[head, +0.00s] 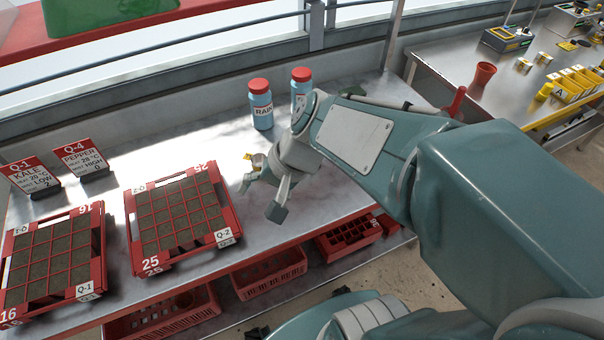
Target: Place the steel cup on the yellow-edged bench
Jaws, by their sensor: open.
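My gripper (261,197) is open over the near steel bench, just right of the red tray marked Q-2. A small metallic, cup-like thing with a tan patch, likely the steel cup (258,160), shows just behind my gripper. It is small and partly hidden, and I cannot tell whether a finger touches it. The yellow-edged bench (440,66) is at the upper right, beyond my arm. Its yellow edge shows along the near right side.
Two blue bottles with red caps (260,105) stand behind my gripper. Red seed trays (128,222) and sign cards (80,160) are at the left. The yellow-edged bench holds a red cup (483,76), yellow bins (568,88) and devices; its near left top looks clear.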

